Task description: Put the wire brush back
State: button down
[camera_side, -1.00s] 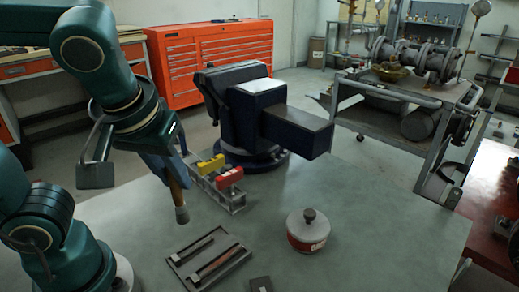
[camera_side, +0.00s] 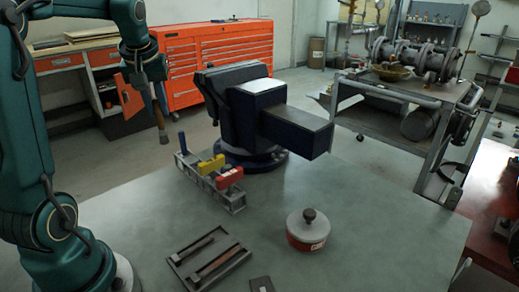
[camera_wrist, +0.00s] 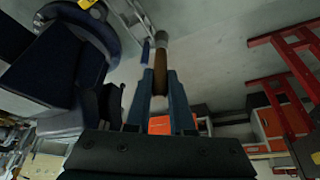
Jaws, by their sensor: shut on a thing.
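My gripper (camera_side: 158,98) is high above the left back part of the bench in the side view. It is shut on the wire brush (camera_side: 162,120), which has a brown handle and a grey end and hangs nearly upright, clear of the bench. In the wrist view the brush (camera_wrist: 160,65) sits between the two blue fingers (camera_wrist: 160,82), its grey end pointing away. A grey rack (camera_side: 236,204) stands on the bench below and right of the brush. It holds blue (camera_side: 182,142), yellow (camera_side: 211,164) and red (camera_side: 230,178) handled things.
A dark vise (camera_side: 262,115) stands behind the rack. A shallow tray (camera_side: 177,262) with slots lies at the bench front, with a round lidded can (camera_side: 308,232) to its right. The bench between rack and can is clear. An orange cabinet (camera_side: 185,68) stands behind.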

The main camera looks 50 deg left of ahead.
jog(key=s+a+f+n, duration=0.1)
jog(key=s+a+n, duration=0.1)
jog(key=s+a, duration=0.15)
jog(key=shift+g, duration=0.3)
jog(key=shift+w+d+f, duration=0.9)
jog(key=shift+w+f, duration=0.85)
jog(key=shift+f, duration=0.1)
jog(key=shift+w+d+f, duration=0.85)
jog(key=shift+w+f, duration=0.85)
jog(key=shift+f, duration=0.15)
jog(key=shift+w+d+f, duration=0.9)
jog(key=shift+w+f, duration=0.85)
jog(key=shift+f, duration=0.1)
jog(key=shift+f, duration=0.2)
jog(key=c, duration=0.8)
grip_release()
jog(key=shift+r, duration=0.1)
